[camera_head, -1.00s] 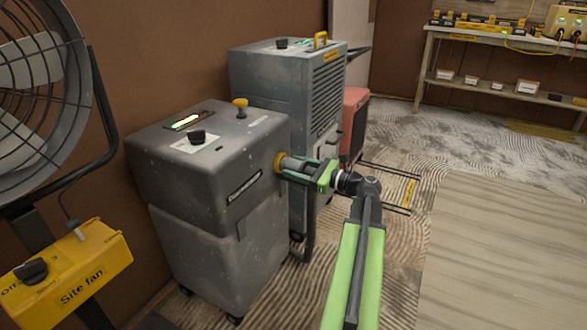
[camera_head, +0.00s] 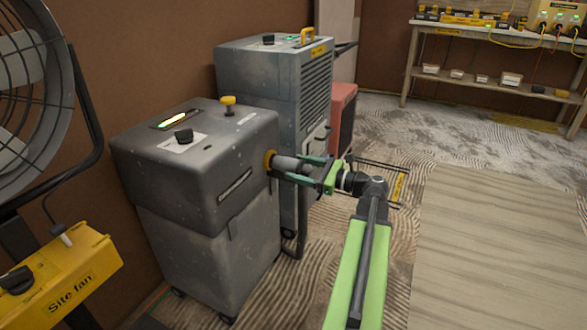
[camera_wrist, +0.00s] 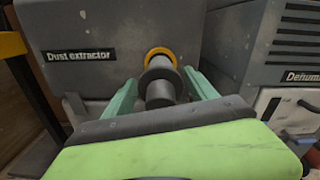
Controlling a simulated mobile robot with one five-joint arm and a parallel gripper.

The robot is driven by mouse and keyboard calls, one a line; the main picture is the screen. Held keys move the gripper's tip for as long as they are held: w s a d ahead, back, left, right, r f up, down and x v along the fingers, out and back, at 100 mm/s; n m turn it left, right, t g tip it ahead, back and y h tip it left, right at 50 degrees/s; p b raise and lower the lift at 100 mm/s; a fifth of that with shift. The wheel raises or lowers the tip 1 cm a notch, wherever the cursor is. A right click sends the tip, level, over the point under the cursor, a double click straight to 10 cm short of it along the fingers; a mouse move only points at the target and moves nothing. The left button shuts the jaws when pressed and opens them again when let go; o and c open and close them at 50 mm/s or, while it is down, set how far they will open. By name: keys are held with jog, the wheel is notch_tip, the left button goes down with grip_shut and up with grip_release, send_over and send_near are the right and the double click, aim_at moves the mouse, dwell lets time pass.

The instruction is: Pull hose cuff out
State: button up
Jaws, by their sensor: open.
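The dust extractor (camera_head: 200,165) is a grey box with its name label on the side facing my arm. A yellow ring (camera_head: 269,160) surrounds the port on that side. The grey hose cuff (camera_head: 287,163) sticks out from the ring; the wrist view also shows the cuff (camera_wrist: 160,88) against the ring (camera_wrist: 160,56). How deep it sits is hidden. My gripper (camera_head: 291,167) is open, with one green finger on each side of the cuff. In the wrist view, gaps show between the cuff and both fingers of my gripper (camera_wrist: 160,79).
A grey dehumidifier (camera_head: 260,85) stands close behind the extractor, with a red unit (camera_head: 342,115) beyond. A site fan with a yellow box (camera_head: 65,280) is at left. A workbench (camera_head: 490,90) stands at the back right. Pale boards (camera_head: 500,250) lie clear at right.

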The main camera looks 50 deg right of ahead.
jog(key=v, duration=1.5)
jog(key=shift+s, duration=0.2)
jog(key=shift+d, duration=0.1)
